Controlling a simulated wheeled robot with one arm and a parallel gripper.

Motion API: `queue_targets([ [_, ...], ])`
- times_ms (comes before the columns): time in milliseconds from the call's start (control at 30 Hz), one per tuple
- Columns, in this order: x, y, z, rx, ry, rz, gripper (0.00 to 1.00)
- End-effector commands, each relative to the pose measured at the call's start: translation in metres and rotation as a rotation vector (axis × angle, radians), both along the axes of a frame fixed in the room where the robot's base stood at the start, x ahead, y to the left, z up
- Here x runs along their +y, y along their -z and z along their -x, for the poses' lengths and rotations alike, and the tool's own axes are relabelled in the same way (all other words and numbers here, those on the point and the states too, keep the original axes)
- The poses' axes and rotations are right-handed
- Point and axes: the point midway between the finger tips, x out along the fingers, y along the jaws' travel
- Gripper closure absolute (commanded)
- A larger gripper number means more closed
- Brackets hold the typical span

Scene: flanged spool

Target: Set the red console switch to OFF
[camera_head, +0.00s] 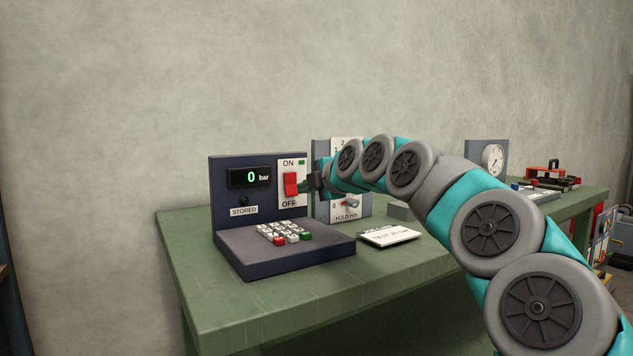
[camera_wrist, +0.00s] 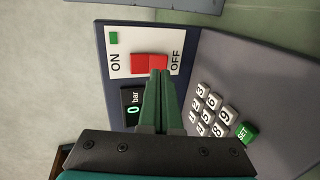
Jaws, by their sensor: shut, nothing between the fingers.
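The red console switch (camera_head: 290,184) is a rocker on a white plate, with ON printed above it and OFF below. It also shows in the wrist view (camera_wrist: 147,62), its two halves in different shades of red. I cannot tell for sure which half is pressed in. My gripper (camera_head: 308,184) is shut and empty, just to the right of the switch in the head view. In the wrist view the closed green fingertips (camera_wrist: 160,74) overlap the lower edge of the switch's OFF half; contact cannot be told. The dark blue console (camera_head: 232,169) stands on the green bench (camera_head: 195,273).
The console has a display (camera_head: 250,177) reading 0 bar and a keypad (camera_head: 284,233). A small green indicator (camera_wrist: 113,38) sits near ON. Right of the console stand a grey dial panel (camera_head: 350,209), a white card (camera_head: 390,235) and a gauge (camera_head: 493,158).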

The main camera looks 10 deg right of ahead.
Motion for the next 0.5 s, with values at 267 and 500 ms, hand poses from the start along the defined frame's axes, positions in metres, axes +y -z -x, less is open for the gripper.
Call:
queue_targets([
  [267,0.008,0.007,-0.026,-0.003,0.002,-0.001,1.00],
  [500,0.009,0.009,-0.030,-0.003,0.001,-0.001,1.00],
])
